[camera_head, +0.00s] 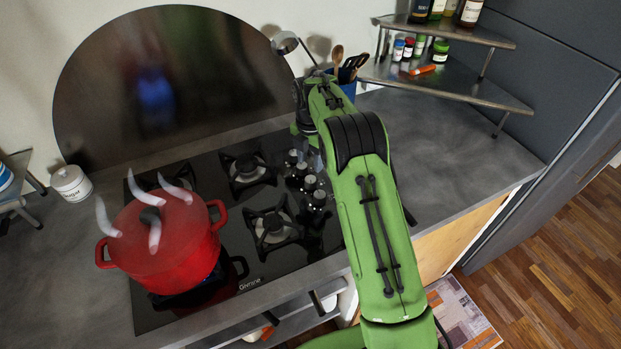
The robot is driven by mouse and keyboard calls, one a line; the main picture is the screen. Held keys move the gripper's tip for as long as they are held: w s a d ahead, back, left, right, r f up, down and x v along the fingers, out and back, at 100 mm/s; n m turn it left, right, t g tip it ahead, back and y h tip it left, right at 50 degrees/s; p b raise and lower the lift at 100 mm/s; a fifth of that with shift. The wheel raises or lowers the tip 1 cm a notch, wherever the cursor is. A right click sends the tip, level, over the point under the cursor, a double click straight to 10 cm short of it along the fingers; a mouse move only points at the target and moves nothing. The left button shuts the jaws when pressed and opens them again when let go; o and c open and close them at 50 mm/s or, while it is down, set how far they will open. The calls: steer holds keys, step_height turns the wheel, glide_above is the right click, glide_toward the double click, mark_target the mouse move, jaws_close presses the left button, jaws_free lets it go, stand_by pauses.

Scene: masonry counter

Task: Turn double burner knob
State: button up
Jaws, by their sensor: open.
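The gas hob (145,317) is black glass set in the grey counter. Several dark knobs with pale tops stand along its right side; one near knob (318,199) shows clearly. Which of them is the double burner knob I cannot tell. My green arm reaches in from the lower right, and my gripper (314,160) is open, pointing down at the far end of the knob group. The arm hides part of the gripper and some of the hob's right edge. Whether the fingers touch a knob I cannot tell.
A steaming red pot (165,245) stands over a blue flame at the hob's front left. Two bare burners, rear (247,172) and front (273,229), lie left of the knobs. A blue utensil holder (348,88) and corner shelf (455,83) stand behind. Counter right is clear.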

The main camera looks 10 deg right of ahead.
mark_target(311, 179)
step_height(311, 179, down, 8)
steer(key=shift+r, duration=0.15)
